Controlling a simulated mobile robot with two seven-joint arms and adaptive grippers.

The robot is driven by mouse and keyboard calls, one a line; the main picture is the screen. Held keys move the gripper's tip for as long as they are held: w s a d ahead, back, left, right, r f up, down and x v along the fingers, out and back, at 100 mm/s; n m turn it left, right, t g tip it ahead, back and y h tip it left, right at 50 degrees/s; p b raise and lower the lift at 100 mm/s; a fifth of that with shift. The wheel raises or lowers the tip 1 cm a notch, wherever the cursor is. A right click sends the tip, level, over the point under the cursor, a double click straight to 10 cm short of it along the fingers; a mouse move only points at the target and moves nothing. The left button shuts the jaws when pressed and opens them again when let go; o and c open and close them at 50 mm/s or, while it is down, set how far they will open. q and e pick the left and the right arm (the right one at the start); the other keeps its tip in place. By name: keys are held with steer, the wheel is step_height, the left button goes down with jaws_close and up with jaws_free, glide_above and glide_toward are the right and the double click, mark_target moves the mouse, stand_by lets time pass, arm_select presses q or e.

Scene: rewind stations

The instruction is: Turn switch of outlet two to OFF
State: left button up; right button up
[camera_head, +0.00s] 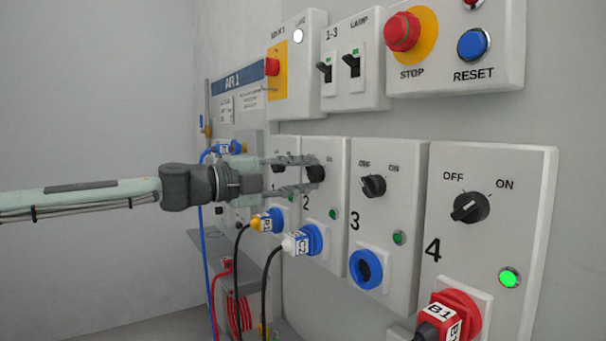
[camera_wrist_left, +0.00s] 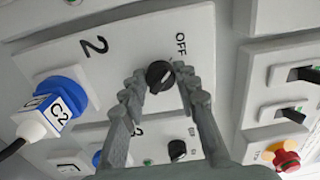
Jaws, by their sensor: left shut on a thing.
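Outlet two (camera_head: 325,240) is a white panel marked 2 in the head view, with a black rotary switch (camera_head: 316,173) near its top. My left gripper (camera_head: 314,174) reaches in from the left, its fingers shut around this switch. In the left wrist view the switch (camera_wrist_left: 160,76) sits between the fingertips, beside the OFF label. Which way its pointer faces is hard to tell. The lamp (camera_head: 333,214) of outlet two looks dim green. A blue socket (camera_head: 313,239) with a plug labelled C2 sits below. My right gripper is not in view.
Outlet three (camera_head: 375,220) and outlet four (camera_head: 490,245) stand to the right; the lamp (camera_head: 509,278) of outlet four glows bright green. Above are a red stop button (camera_head: 402,31) and a blue reset button (camera_head: 473,44). Plug cables hang below.

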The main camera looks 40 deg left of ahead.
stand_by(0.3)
arm_select(q)
steer(key=o, duration=1.2)
steer(key=shift+c, duration=0.2)
steer(key=shift+v, duration=0.85)
steer(key=v, duration=1)
steer(key=shift+s, duration=0.15)
